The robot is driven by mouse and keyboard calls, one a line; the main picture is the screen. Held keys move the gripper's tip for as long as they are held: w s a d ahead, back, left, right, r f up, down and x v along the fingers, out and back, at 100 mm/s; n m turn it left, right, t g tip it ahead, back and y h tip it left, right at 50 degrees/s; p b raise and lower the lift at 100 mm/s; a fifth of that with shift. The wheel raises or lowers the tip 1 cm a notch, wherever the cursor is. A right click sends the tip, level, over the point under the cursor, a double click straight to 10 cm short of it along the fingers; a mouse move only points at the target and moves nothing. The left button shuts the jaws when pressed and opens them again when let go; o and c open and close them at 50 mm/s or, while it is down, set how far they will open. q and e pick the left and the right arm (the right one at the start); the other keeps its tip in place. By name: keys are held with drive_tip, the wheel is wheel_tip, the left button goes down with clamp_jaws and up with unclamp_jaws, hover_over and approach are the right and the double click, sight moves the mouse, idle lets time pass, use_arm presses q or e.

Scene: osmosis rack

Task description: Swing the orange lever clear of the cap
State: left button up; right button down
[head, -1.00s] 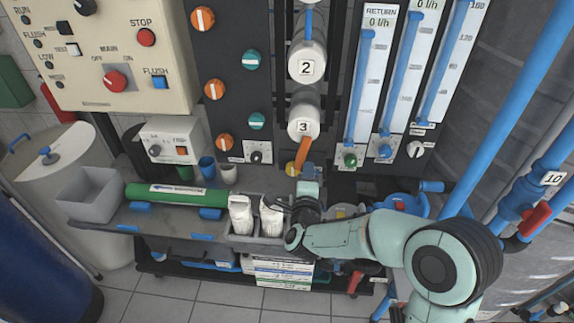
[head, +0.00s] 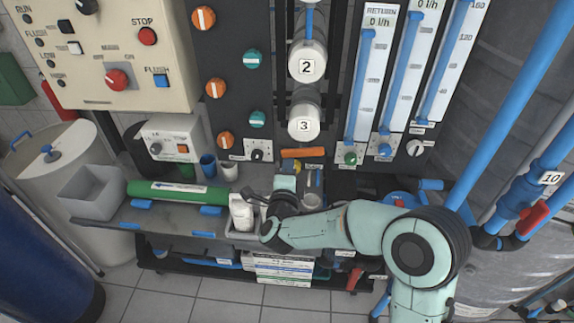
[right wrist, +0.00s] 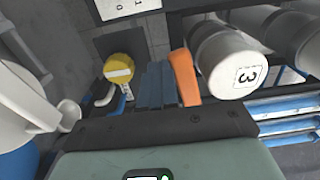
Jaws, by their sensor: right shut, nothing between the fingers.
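The orange lever (head: 304,153) lies nearly horizontal just below the white round cap marked 3 (head: 304,125), whose face is uncovered in the head view. In the right wrist view the lever (right wrist: 184,77) stands beside the cap (right wrist: 236,68), with a narrow gap between them. My right gripper (head: 286,171) is shut and empty, below the lever's left part. In the right wrist view its closed fingers (right wrist: 155,72) are just left of the lever; I cannot tell whether they touch it. My left gripper is not in view.
Another white cap marked 2 (head: 306,63) is above. A yellow round part (right wrist: 119,68) is left of my fingers. Flow meters (head: 370,75) stand to the right.

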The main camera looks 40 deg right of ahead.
drive_tip(key=shift+w+a+r, duration=0.1)
drive_tip(key=shift+w+r, duration=0.05)
drive_tip(key=shift+r, duration=0.05)
idle(0.4)
drive_tip(key=b+v, duration=0.2)
drive_tip(key=v, duration=0.6)
drive_tip(key=shift+b, duration=0.35)
